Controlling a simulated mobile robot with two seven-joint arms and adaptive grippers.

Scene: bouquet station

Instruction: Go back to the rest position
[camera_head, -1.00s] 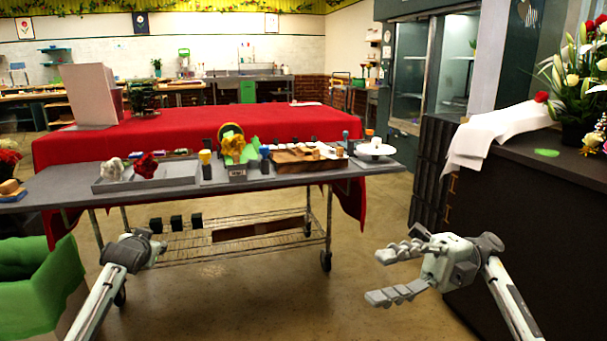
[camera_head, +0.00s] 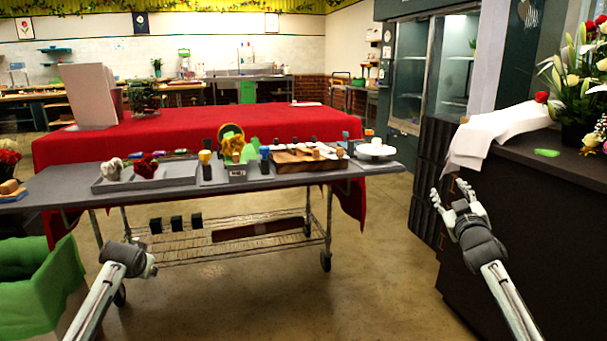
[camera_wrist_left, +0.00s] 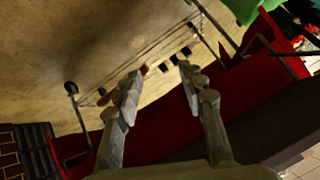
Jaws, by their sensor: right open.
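My right gripper (camera_head: 455,194) is open and empty. It points away from me, in the air in front of the dark counter (camera_head: 530,215) at the right, apart from the work table. My left gripper (camera_head: 150,266) is low at the left, in front of the table. In the head view its fingers are mostly hidden behind its own wrist. In the left wrist view the two fingers of my left gripper (camera_wrist_left: 160,80) stand apart with nothing between them, above the floor.
The grey work table (camera_head: 330,178) holds a tray (camera_head: 180,173), a wooden board (camera_head: 300,163) and a white round stand (camera_head: 375,150). A green-lined bin (camera_head: 40,290) stands at the left. White cloth (camera_head: 480,135) and flowers (camera_head: 580,85) are on the counter. The middle floor is clear.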

